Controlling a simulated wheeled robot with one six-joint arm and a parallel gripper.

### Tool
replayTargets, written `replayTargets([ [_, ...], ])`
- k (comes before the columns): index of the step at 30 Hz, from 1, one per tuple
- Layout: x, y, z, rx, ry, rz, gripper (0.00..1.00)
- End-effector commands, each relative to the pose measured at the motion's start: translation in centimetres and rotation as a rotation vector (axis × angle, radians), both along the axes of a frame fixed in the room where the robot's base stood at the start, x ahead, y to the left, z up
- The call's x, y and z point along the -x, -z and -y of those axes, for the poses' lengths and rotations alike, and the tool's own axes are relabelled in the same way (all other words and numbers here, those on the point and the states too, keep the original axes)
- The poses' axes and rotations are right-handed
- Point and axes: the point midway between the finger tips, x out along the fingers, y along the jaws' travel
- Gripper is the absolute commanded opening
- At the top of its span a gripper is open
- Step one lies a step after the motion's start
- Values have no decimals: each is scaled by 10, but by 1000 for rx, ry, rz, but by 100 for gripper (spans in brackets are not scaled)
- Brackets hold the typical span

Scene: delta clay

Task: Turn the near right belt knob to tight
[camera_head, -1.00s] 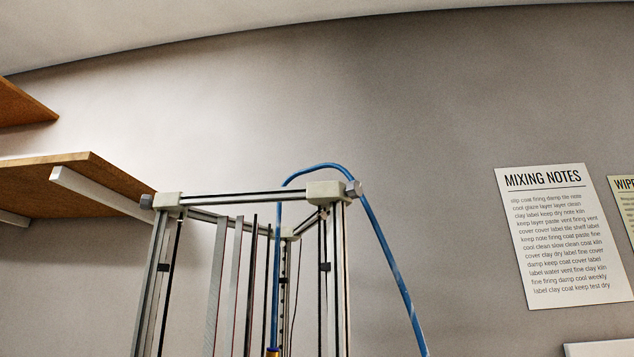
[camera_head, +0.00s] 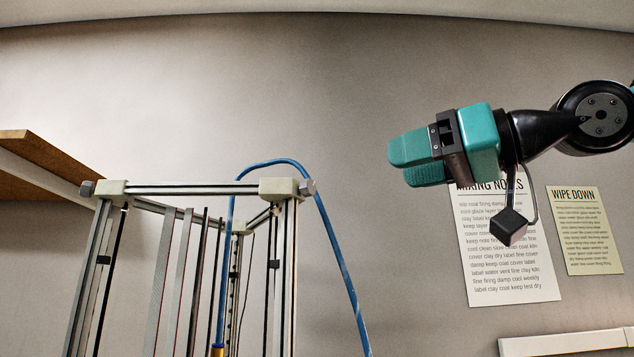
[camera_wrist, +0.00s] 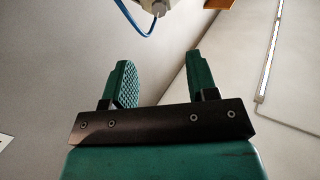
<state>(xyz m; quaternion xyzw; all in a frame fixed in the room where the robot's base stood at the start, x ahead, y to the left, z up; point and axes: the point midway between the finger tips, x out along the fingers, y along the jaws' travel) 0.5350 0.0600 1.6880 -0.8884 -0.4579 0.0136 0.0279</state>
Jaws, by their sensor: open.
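The tall frame printer (camera_head: 190,189) stands at the lower left in the head view, with pale corner brackets on its top bars. A grey faceted knob (camera_head: 306,188) sits on the outer side of the right corner bracket (camera_head: 279,188). A similar knob (camera_head: 87,188) is on the left corner. My gripper (camera_head: 405,165) is up and to the right of the right knob, apart from it, pointing left. In the wrist view my gripper (camera_wrist: 158,62) is open and empty. A pale bracket with a grey knob (camera_wrist: 158,8) shows beyond the fingers at the top edge, partly cut off.
A blue tube (camera_head: 334,262) arches over the printer's right corner and hangs down on its right. A wooden shelf (camera_head: 42,169) is at the left. Wall notices (camera_head: 507,262) hang behind my arm. Free air lies between my gripper and the printer.

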Motion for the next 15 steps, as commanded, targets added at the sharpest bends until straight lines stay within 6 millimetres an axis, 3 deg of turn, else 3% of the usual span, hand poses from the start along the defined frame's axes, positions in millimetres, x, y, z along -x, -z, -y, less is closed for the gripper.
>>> replayTargets([
  [15, -56, -3, -80, 1, -5, -5, 53],
])
